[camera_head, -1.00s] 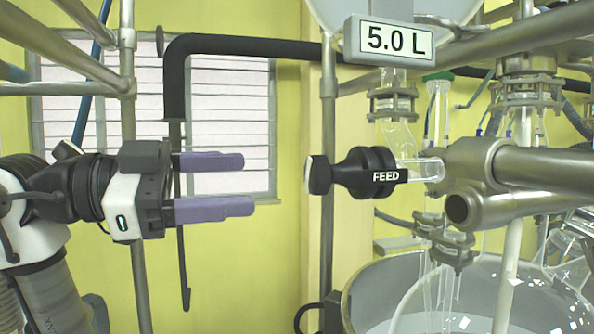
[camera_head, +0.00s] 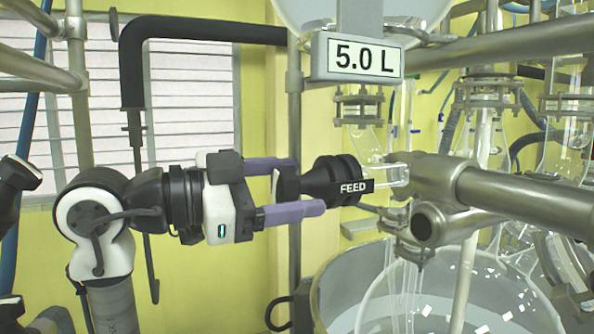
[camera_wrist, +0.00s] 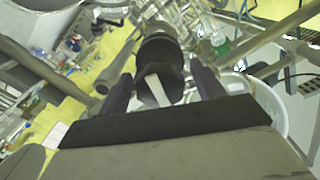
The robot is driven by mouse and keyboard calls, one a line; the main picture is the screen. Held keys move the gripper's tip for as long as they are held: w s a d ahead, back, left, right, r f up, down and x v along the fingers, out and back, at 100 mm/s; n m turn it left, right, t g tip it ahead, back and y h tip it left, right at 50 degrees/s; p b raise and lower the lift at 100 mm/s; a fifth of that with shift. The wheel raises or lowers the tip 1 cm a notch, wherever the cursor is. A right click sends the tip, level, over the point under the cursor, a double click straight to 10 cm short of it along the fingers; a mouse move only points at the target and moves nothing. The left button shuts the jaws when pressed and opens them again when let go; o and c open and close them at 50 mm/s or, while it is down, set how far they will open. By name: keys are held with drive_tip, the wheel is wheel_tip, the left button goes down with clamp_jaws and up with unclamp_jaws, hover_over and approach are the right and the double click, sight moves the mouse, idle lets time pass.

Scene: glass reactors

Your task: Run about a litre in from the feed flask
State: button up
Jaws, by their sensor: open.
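The black FEED valve (camera_head: 338,183) sits on a glass side arm below the feed flask (camera_head: 345,10). Its knob (camera_head: 284,188) faces left toward my gripper. A sign on the flask (camera_head: 365,59) reads 5.0 L. My gripper (camera_head: 297,187) is open, with its two purple fingers above and below the knob. In the wrist view the knob (camera_wrist: 160,84) with a pale bar lies between the fingers (camera_wrist: 163,88). I cannot tell whether either finger touches it. The inside of the valve is hidden.
A thick metal rail (camera_head: 530,202) runs close to the right of the valve. A vertical post (camera_head: 294,110) stands behind the fingers. The large glass reactor vessel (camera_head: 425,290) is below right. A black bent pipe (camera_head: 132,70) hangs in front of the window at left.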

drive_tip(key=shift+w+d, duration=0.25)
drive_tip(key=shift+d, duration=0.35)
drive_tip(key=c, duration=1)
drive_tip(key=shift+n, duration=0.4)
